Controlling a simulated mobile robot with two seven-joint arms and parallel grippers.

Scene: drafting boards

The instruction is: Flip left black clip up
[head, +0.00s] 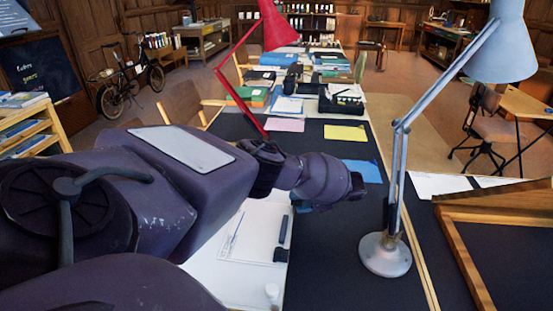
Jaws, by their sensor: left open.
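A white drawing board or sheet (245,262) lies on the dark table in the lower middle. A small black clip (281,255) sits at its right edge, close to the end of a dark pen-like bar (283,230). I cannot tell whether this is the left clip or whether it is up or down. My left arm covers the left part of the board, so any clip there is hidden. My left gripper (345,192) is open, above the table, beyond and to the right of the clip, apart from it. My right gripper is out of view.
A grey-blue desk lamp (386,254) stands right of the gripper, its arm rising high. A red lamp (278,25) rises behind my arm. Coloured papers (344,132) lie farther back. A wooden frame (470,262) is at right. Dark tabletop between board and lamp is clear.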

